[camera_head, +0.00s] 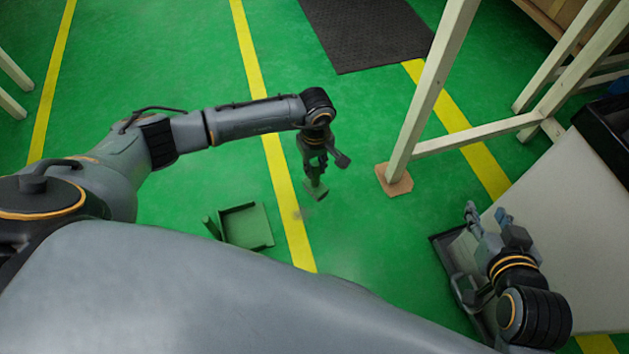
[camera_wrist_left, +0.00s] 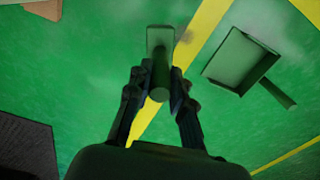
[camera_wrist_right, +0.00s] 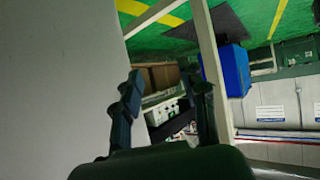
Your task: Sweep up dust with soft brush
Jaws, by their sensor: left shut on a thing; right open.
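My left gripper (camera_head: 315,170) is shut on the handle of a green brush (camera_head: 317,190), which points down at the green floor. I cannot tell whether its head touches the floor. In the left wrist view the brush (camera_wrist_left: 160,40) lies between the fingertips (camera_wrist_left: 159,85). A green dustpan (camera_head: 247,227) with a handle on its left lies on the floor, left of the brush. It also shows in the left wrist view (camera_wrist_left: 240,58). A faint greyish dust patch (camera_head: 299,214) lies by the yellow line, between brush and dustpan. My right gripper (camera_head: 487,214) is open and empty.
A white table leg (camera_head: 425,95) on an orange-brown foot (camera_head: 394,180) stands just right of the brush. A pale tabletop (camera_head: 570,230) is beside my right gripper. A dark mat (camera_head: 370,35) lies farther back.

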